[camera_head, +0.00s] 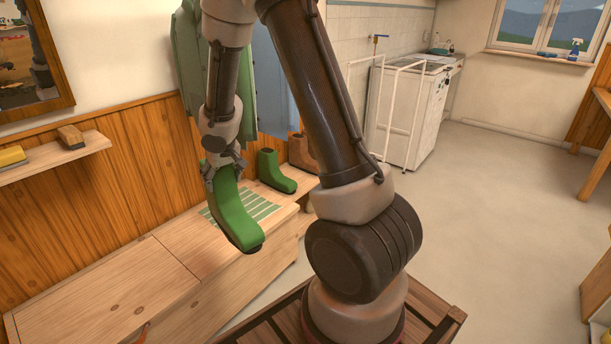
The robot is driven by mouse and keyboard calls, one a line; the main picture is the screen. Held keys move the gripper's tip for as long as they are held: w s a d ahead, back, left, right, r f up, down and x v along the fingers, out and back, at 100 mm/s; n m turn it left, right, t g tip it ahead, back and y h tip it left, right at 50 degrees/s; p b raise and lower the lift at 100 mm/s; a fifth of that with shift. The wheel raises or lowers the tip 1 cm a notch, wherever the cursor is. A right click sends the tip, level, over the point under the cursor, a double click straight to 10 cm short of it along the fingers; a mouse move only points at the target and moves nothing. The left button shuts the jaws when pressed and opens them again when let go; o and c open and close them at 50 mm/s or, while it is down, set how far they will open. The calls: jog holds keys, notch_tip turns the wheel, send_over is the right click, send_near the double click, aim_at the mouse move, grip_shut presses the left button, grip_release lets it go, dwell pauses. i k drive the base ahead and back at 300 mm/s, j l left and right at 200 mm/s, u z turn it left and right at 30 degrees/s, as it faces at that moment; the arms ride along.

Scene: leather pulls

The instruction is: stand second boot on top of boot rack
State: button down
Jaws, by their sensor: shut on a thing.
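My gripper (222,166) is shut on a green boot (236,218) and holds it by its upper end. The boot is tilted, toe toward the front, over the near part of the bench by a green striped mat (262,208). I cannot tell whether it touches anything below. Another green boot (275,174) stands upright behind it to the right, on a wooden surface that looks like the boot rack (289,190). A brown boot (299,150) stands beside that one, partly hidden by my arm.
A long wooden bench (110,290) runs along the panelled wall. A wall shelf (40,160) with brushes is at the left. A green coat (190,60) hangs behind my gripper. A white rail frame (400,100) and cabinet stand at the back.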

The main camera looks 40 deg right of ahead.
aim_at(291, 177)
jog(key=k+z, duration=0.15)
jog(key=z, duration=2.3)
jog(key=i+j+z, duration=0.15)
jog(key=i+z, duration=0.15)
jog(key=i+j+z, duration=0.15)
jog(key=z, duration=0.2)
jog(key=i+j, duration=1.25)
jog(key=i, duration=0.2)
jog(key=i+u, duration=0.25)
jog(key=u, duration=0.15)
jog(key=i+u, duration=0.35)
jog(key=k+u, duration=0.1)
jog(key=u, duration=2.8)
